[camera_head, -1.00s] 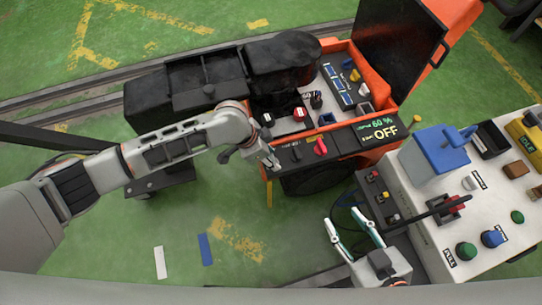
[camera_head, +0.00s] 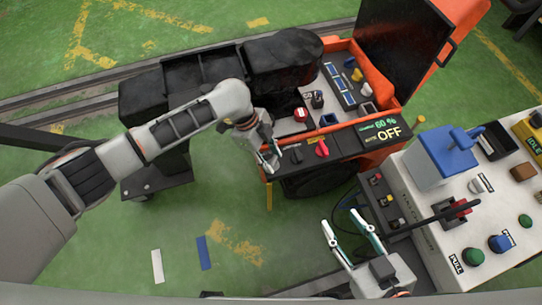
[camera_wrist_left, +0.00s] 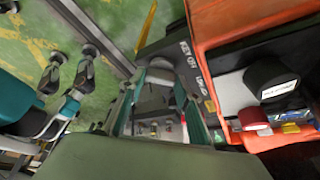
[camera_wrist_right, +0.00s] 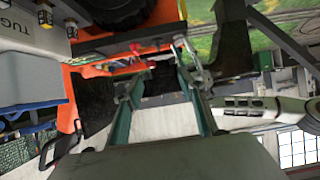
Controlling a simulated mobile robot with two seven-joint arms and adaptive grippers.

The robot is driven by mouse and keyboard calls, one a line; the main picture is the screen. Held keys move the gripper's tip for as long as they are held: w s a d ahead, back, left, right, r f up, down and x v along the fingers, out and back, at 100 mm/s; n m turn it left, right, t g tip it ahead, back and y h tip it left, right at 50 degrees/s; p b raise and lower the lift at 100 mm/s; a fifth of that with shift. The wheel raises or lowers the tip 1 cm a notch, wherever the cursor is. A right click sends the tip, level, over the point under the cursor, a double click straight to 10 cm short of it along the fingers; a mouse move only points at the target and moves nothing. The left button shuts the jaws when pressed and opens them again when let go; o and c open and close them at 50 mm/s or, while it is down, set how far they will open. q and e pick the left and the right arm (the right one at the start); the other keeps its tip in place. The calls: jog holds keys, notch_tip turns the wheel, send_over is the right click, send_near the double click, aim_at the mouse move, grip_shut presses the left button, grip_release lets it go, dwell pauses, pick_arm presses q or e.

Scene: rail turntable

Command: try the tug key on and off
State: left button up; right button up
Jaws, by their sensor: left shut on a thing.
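The tug (camera_head: 200,84) is black and orange with an open lid. Its display (camera_head: 381,131) reads 60 % and OFF. My left gripper (camera_head: 270,160) is at the left end of its black front panel. In the left wrist view its fingers (camera_wrist_left: 158,100) are shut on the tug key (camera_wrist_left: 157,74), a small grey part beside the "KEY OFF" label (camera_wrist_left: 190,55). The key is mostly hidden, so how it sits in its switch cannot be told. My right gripper (camera_head: 342,221) is open and empty in front of the tug; it also shows in the right wrist view (camera_wrist_right: 155,68).
A black knob (camera_head: 296,155) and a red knob (camera_head: 322,148) are on the tug's front panel, right of my left gripper. A white console (camera_head: 425,203) with buttons, a lever and a blue-topped box (camera_head: 443,155) stands at right.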

pick_arm(q)
jog(key=shift+f+m+g, duration=0.3)
jog(key=shift+m+g, duration=0.1)
jog(key=shift+m, duration=0.5)
jog(key=shift+m+y+b, duration=0.4)
jog(key=shift+m+b, duration=0.1)
jog(key=shift+m, duration=0.5)
jog(key=shift+m+g+y, duration=0.3)
jog(key=shift+m+g, duration=0.2)
jog(key=shift+m, duration=0.4)
jog(key=m+y+b, duration=0.1)
jog(key=m, duration=0.2)
jog(key=shift+w+d+r+g, duration=0.1)
jog(key=shift+g, duration=0.2)
jog(key=shift+m, duration=0.7)
pick_arm(e)
jog(key=shift+w+a+r+m+t, duration=0.3)
jog(key=shift+w+a+r, duration=0.3)
jog(key=shift+a+r, duration=0.35)
pick_arm(q)
jog(key=shift+y, duration=0.3)
pick_arm(e)
jog(key=shift+s+d+f+y, duration=0.1)
jog(key=shift+s+f+y, duration=0.1)
jog(key=shift+y, duration=0.1)
